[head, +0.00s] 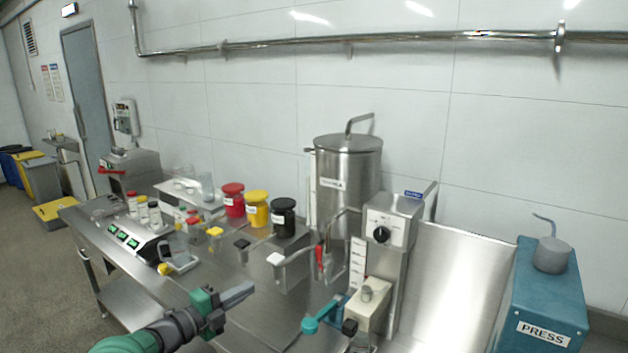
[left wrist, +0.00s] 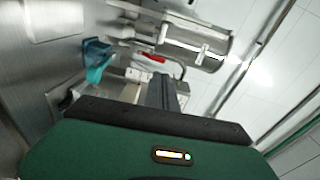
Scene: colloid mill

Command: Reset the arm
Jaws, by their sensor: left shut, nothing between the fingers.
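My left gripper (head: 238,294) comes in from the lower left in the head view, above the front part of the steel table (head: 215,272). Its fingers are together and hold nothing. In the left wrist view the closed fingers (left wrist: 163,92) point toward the mill. The colloid mill (head: 385,245) stands to the right of the gripper, with a black knob on its front and a teal handle (head: 322,316) low at its left. The teal handle also shows in the left wrist view (left wrist: 97,62). My right gripper is not in view.
A tall steel vessel (head: 347,180) stands behind the mill. Red (head: 233,202), yellow (head: 257,210) and black (head: 284,218) jars stand at the back. Scales (head: 138,238) and small bottles are at the left. A teal press (head: 540,300) is at the far right.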

